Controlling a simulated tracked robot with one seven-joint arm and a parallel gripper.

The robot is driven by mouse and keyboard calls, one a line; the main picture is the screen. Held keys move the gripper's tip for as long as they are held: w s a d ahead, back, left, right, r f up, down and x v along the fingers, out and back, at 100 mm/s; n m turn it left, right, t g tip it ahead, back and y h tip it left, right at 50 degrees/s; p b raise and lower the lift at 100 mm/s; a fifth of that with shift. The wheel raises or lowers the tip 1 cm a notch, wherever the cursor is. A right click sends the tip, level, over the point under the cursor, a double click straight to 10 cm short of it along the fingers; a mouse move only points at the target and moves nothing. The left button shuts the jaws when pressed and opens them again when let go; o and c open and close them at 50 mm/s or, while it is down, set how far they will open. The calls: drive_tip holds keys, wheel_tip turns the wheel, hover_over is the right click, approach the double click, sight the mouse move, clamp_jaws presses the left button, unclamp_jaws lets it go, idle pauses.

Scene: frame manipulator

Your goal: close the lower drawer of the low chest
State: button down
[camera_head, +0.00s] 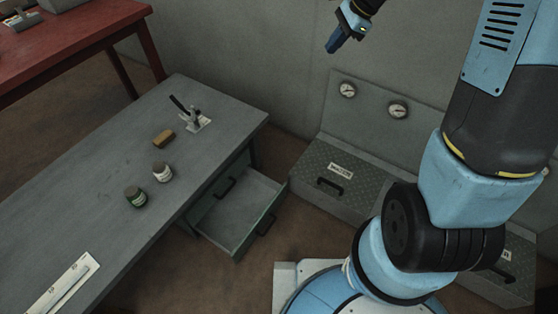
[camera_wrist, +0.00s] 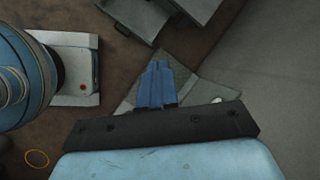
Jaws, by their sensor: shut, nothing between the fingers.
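The low chest (camera_head: 100,190) is a long grey unit with a flat top, on the left in the head view. Its lower drawer (camera_head: 232,238) is pulled out over the floor, with an empty-looking interior and a dark handle (camera_head: 266,224) on its front. The upper drawer's handle (camera_head: 225,188) sits above it, close to the chest body. My gripper (camera_head: 332,47) is shut and empty, high near the back wall, well above and right of the drawer. Its blue fingers (camera_wrist: 158,68) show together in the wrist view. Grey drawer-like shapes at that view's top edge are cut off.
On the chest top stand two jars (camera_head: 135,196) (camera_head: 162,171), a brown block (camera_head: 163,139) and a toggle clamp (camera_head: 194,119). A grey box with a hatch (camera_head: 335,165) and gauges (camera_head: 398,110) stands right of the drawer. A red table (camera_head: 85,40) is behind left.

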drive_tip(key=w+a+f+m+y, duration=0.1)
drive_tip(key=w+a+f+m, duration=0.3)
drive_tip(key=f, duration=0.9)
drive_tip(key=w+d+f+m+g+y, duration=0.15)
drive_tip(key=f+m, duration=0.45)
drive_tip(key=f, duration=0.6)
drive_tip(key=w+a+f+m, duration=0.3)
drive_tip(key=f+m, duration=0.2)
drive_tip(key=f, duration=0.8)
drive_tip(key=s+f+m, duration=0.5)
drive_tip(key=f, duration=0.7)
drive_tip(key=s+f+m, duration=0.4)
drive_tip(key=s+f, duration=0.2)
drive_tip(key=f, duration=0.5)
drive_tip(key=s+f+m, duration=0.5)
drive_tip(key=f, duration=0.7)
approach(273, 205)
wheel_tip(273, 205, down, 4)
drive_tip(key=s, duration=0.2)
drive_tip(key=w+a, duration=0.2)
drive_tip(key=a, duration=0.1)
drive_tip(key=shift+r+g, duration=0.15)
drive_tip(key=shift+g, duration=0.2)
